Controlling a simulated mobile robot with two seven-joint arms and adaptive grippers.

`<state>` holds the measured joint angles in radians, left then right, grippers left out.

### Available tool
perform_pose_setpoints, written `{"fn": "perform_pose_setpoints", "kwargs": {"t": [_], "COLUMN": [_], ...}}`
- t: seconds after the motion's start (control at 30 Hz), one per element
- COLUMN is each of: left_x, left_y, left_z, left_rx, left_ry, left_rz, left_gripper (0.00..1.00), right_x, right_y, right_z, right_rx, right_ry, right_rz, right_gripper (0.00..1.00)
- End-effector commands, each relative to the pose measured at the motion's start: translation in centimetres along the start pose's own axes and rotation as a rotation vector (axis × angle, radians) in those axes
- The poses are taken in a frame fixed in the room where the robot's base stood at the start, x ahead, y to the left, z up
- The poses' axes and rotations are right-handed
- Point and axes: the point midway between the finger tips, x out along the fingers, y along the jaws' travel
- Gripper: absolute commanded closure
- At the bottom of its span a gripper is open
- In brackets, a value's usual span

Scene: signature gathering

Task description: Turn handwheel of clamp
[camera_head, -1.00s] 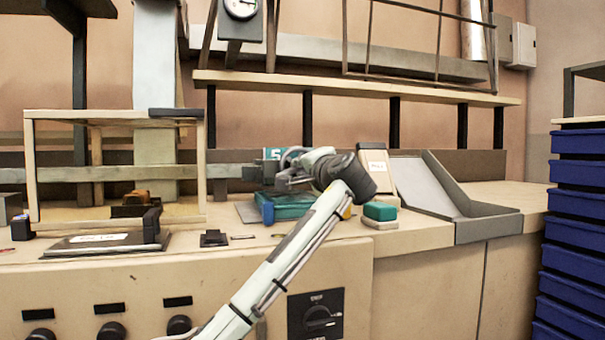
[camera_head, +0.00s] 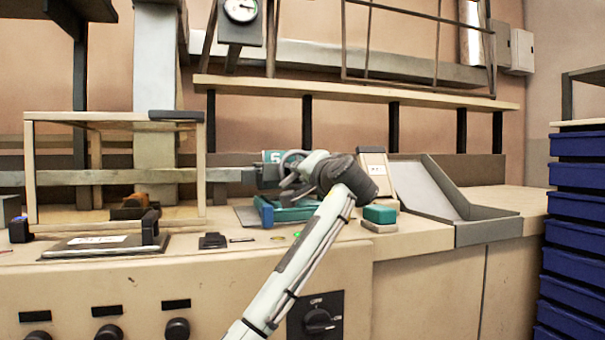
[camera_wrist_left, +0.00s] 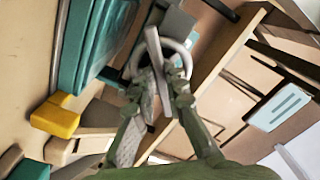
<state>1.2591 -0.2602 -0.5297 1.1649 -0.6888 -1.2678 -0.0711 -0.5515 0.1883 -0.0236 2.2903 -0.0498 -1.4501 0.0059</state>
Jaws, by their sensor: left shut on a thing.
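The teal clamp (camera_head: 290,213) stands on the bench in the head view, partly hidden by my left arm. Its grey handwheel (camera_head: 292,156) shows as a partial ring at the gripper. In the left wrist view the handwheel (camera_wrist_left: 181,48) is a pale ring with a bar across it, and the clamp's teal body (camera_wrist_left: 96,45) lies to its left. My left gripper (camera_head: 288,188) is at the handwheel. In the left wrist view its fingers (camera_wrist_left: 158,82) are closed on the handwheel's near part. My right gripper is in neither view.
A green-and-beige block (camera_head: 380,213) sits close right of my wrist. A grey open tray (camera_head: 430,188) lies farther right. A wooden frame (camera_head: 30,170) and a dark clipboard-like plate (camera_head: 105,245) are at left. A shelf (camera_head: 350,90) runs above.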

Motion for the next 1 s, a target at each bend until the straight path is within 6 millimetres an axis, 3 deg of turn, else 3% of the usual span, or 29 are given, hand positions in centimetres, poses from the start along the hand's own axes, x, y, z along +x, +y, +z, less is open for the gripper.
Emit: {"fn": "perform_pose_setpoints", "kwargs": {"t": [0.07, 0.1, 0.27, 0.67, 1.0], "left_x": [-0.1, -0.1, 0.0, -0.8, -7.5], "left_y": [0.2, 0.1, 0.1, 0.1, 0.1], "left_z": [0.0, 0.0, 0.0, -0.1, 0.0], "left_rx": [-0.002, -0.002, -0.001, -0.002, -0.003], "left_ry": [0.0, 0.0, 0.0, 0.002, 0.002], "left_rz": [0.003, 0.003, 0.003, 0.002, 0.004], "left_gripper": [1.0, 0.87, 0.67, 0.67, 0.67], "right_x": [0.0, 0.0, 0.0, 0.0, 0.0], "right_y": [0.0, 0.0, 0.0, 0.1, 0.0], "right_z": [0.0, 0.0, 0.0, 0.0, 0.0], "right_rx": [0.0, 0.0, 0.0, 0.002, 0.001], "right_ry": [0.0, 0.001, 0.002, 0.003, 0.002], "right_rz": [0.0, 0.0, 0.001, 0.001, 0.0], "right_gripper": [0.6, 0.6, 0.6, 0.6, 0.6]}}
